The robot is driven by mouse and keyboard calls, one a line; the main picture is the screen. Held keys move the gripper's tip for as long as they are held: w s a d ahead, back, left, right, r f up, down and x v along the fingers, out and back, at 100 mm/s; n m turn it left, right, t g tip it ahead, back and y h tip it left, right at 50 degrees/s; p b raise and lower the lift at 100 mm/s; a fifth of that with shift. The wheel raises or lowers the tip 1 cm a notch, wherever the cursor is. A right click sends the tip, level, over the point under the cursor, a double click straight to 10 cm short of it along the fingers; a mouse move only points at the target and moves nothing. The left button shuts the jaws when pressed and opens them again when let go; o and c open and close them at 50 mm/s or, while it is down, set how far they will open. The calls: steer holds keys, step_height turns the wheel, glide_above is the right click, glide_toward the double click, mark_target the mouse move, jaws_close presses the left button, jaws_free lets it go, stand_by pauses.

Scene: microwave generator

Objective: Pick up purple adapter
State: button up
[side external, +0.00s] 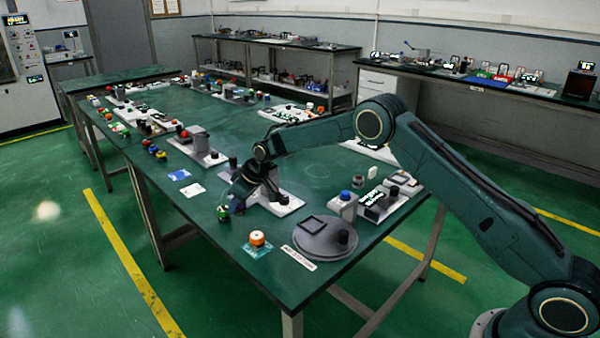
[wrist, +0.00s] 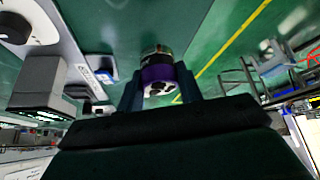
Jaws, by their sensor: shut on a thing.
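The purple adapter (wrist: 157,77) is a short round piece with a purple band, a dark upper part and a pale end face with dark holes, seen in the wrist view. My gripper (wrist: 160,86) is shut on it, with one dark finger on each side. In the side external view my gripper (side external: 236,200) points down at the left long edge of the green table (side external: 215,245). The adapter is too small and too hidden by the gripper to make out clearly there.
A white fixture (side external: 285,203) is just right of my gripper. Several small parts line the left edge further back.

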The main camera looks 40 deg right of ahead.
step_height(320, 180, up, 13)
stand_by(0.3)
steer(key=shift+r, duration=0.1)
steer(key=shift+s, duration=0.1)
stand_by(0.5)
steer(key=s+d+f+m, duration=0.1)
steer(key=s+d+f, duration=0.1)
steer(key=s, duration=0.6)
steer(key=s+d+f+m+h, duration=0.1)
steer(key=s+d+f+m, duration=0.1)
steer(key=s, duration=0.6)
steer(key=s+d+f+m+h, duration=0.1)
steer(key=s+f, duration=0.3)
steer(key=s, duration=0.5)
steer(key=shift+d+f+m, duration=0.3)
steer(key=shift+d, duration=0.55)
